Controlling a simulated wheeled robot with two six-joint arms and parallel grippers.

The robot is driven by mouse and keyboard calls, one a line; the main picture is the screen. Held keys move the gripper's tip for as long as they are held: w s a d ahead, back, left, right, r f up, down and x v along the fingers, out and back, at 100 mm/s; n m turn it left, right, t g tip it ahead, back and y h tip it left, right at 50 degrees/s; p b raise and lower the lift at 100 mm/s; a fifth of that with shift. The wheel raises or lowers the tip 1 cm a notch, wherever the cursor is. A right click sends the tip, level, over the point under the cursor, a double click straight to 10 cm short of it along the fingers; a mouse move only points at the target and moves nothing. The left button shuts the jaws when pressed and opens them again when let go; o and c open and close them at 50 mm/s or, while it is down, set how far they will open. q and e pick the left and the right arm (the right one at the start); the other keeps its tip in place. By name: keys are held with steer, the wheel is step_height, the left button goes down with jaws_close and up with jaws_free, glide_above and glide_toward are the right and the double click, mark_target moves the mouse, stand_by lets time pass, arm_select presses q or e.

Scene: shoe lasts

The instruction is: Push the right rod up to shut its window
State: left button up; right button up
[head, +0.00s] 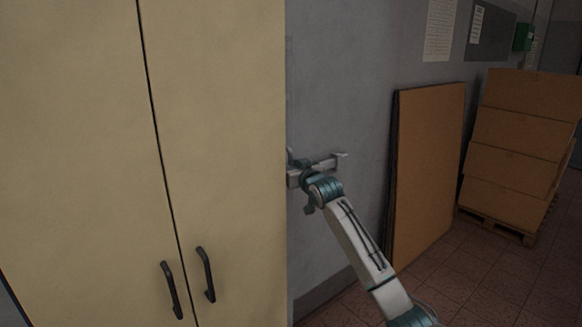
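No window and no rod can be made out clearly in the head view; only a faint upright edge shows on the grey wall beside the cabinet. My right gripper (317,158) is in front of the grey wall, just right of the cabinet's edge. Its two fingers stand wide apart at the ends of its bar, and I see nothing between them. My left gripper is out of view.
A tall beige cabinet (215,130) with two dark handles fills the left half. Brown boards (428,175) lean on the grey wall (350,80). Stacked cartons (520,130) stand on a pallet (498,226) at right. Tiled floor (490,280) is clear in front.

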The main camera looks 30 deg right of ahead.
steer(key=shift+f, duration=0.1)
steer(key=shift+s, duration=0.2)
steer(key=s+a+b, duration=0.1)
steer(key=s+b, duration=0.3)
steer(key=s, duration=0.6)
steer(key=shift+s+a+b, duration=0.15)
steer(key=shift+b, duration=0.2)
